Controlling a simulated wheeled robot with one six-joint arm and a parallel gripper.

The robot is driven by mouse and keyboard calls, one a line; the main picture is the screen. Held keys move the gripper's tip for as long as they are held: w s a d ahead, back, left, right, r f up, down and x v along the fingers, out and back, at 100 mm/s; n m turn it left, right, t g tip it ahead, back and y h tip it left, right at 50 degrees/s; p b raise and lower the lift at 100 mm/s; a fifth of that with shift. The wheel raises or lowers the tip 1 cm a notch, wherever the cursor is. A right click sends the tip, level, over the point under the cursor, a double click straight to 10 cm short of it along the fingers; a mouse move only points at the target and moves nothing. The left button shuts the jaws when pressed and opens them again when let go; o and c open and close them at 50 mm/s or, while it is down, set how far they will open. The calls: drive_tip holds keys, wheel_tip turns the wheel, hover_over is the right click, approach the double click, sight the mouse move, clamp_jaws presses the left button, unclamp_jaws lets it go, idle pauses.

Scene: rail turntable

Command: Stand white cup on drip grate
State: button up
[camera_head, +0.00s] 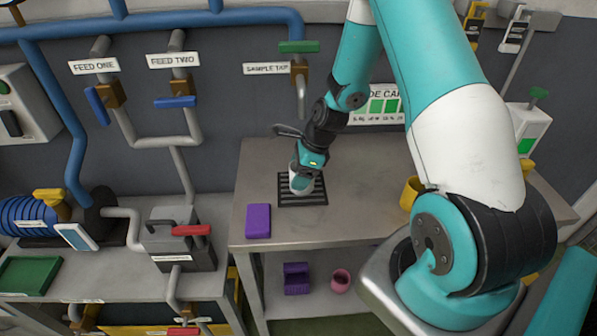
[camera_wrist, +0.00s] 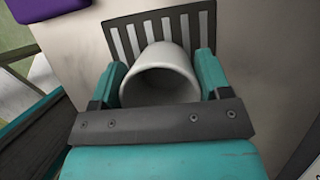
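The white cup (camera_head: 301,187) is at the tip of my gripper (camera_head: 302,178), over the left part of the dark slatted drip grate (camera_head: 318,190) on the table. In the wrist view the cup (camera_wrist: 160,62) sits between the two teal fingers of my gripper (camera_wrist: 161,68), one against each side, its mouth facing the camera. The grate (camera_wrist: 120,42) shows behind and beyond it. I cannot tell whether the cup's base touches the grate; the base is hidden.
A purple block (camera_head: 258,221) lies on the table (camera_head: 345,225) left of the grate. A yellow cup (camera_head: 411,193) stands at the right. A sample tap (camera_head: 300,90) hangs from the wall behind the grate. The table front is clear.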

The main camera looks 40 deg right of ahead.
drive_tip(key=o, duration=0.3)
drive_tip(key=shift+o, duration=0.2)
drive_tip(key=shift+d+r, duration=0.15)
drive_tip(key=shift+r, duration=0.2)
drive_tip(key=s+d+b, duration=0.1)
drive_tip(key=s+d, duration=0.1)
drive_tip(key=d, duration=0.1)
drive_tip(key=s+d+b, duration=0.1)
drive_tip(key=s+d, duration=0.1)
drive_tip(key=d, duration=0.1)
drive_tip(key=s+d+b, duration=0.1)
drive_tip(key=s+d, duration=0.2)
drive_tip(key=d, duration=0.1)
drive_tip(key=shift+r, duration=0.3)
